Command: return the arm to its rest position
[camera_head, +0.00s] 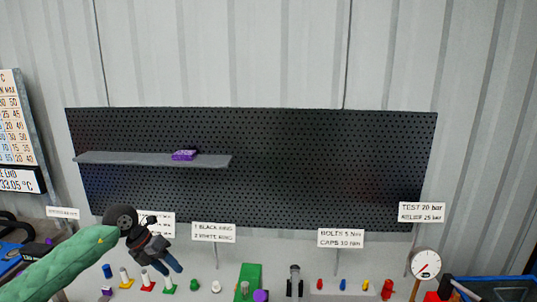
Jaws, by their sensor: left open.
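My left arm (62,265), in a green sleeve, comes in from the lower left. Its dark wrist joint leads to my left gripper (170,270), which is open with nothing seen between its fingers. The gripper hangs over the left part of the bench, in front of a white label that it partly covers. Small coloured parts stand near and below it, and I cannot tell how far above them it is. My right gripper is not in view.
A black pegboard (330,170) carries a grey shelf (125,158) with a purple block (184,155). Along the bench stand small parts, a green block (249,275), a dark upright part (294,281) and a gauge (425,264). A blue bin (500,284) is at right.

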